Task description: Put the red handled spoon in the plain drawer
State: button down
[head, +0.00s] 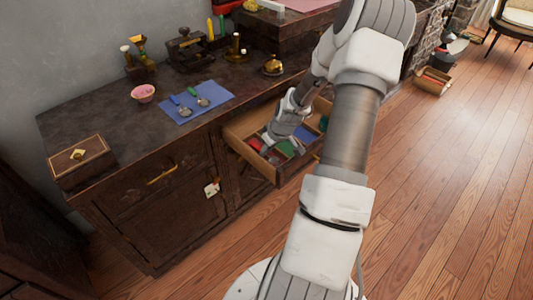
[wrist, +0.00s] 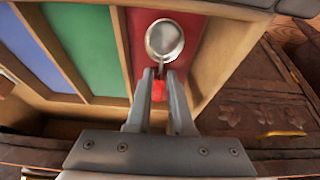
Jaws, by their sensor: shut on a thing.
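My gripper (wrist: 160,78) is shut on the red handled spoon (wrist: 165,40). The red handle shows between the fingers, and the round metal bowl points away from them. In the wrist view the spoon is over the red-lined compartment (wrist: 190,25) of an open wooden drawer (wrist: 117,55); I cannot tell whether it touches the bottom. In the head view my gripper (head: 270,140) is at the open drawer (head: 240,145), which has red, green and blue linings. The spoon is not clear there. A closed drawer with a brass handle (head: 161,175) is to the left.
A blue cloth (head: 218,92) with a blue handled spoon (head: 183,108) and a green handled spoon (head: 201,99) lies on the dark cabinet top. A pink bowl (head: 143,93), wooden box (head: 80,161) and brass pieces stand around it.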

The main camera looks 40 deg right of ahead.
jog(key=shift+f, duration=0.15)
jog(key=c, duration=0.8)
grip_release()
jog(key=shift+f, duration=0.15)
jog(key=p+v, duration=0.5)
jog(key=v, duration=0.7)
